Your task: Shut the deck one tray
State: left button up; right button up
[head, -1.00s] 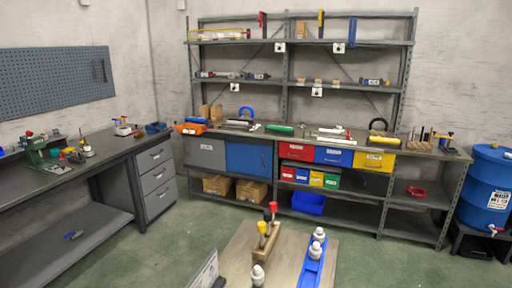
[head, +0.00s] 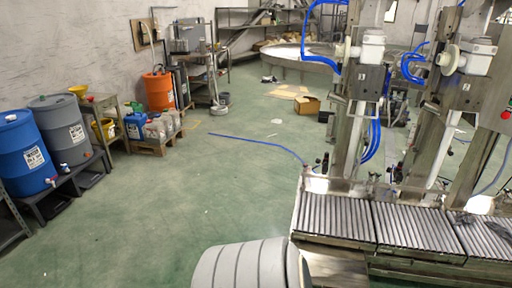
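A twin-column filling machine (head: 342,100) stands at the right in the head view, with a grey roller deck (head: 335,218) along its front. A flat metal surface (head: 337,266) shows below the near edge of the left rollers. I cannot tell whether it is the deck one tray, or whether that tray is open or shut. A pale grey ribbed rounded shape at the bottom centre partly covers the view and may be part of my arm. Neither gripper is in view.
Blue (head: 22,150) and grey (head: 62,130) drums stand on a low stand at the left. An orange drum (head: 159,91) and a pallet of jugs (head: 155,138) are behind. A blue hose (head: 255,141) lies on the floor. The green floor (head: 150,220) at the left is open.

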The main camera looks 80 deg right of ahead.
aim_at(330, 266)
jog(key=z, duration=0.45)
jog(key=k+z, duration=0.1)
jog(key=z, duration=1.15)
jog(key=k+l+z, duration=0.1)
jog(key=z, duration=0.35)
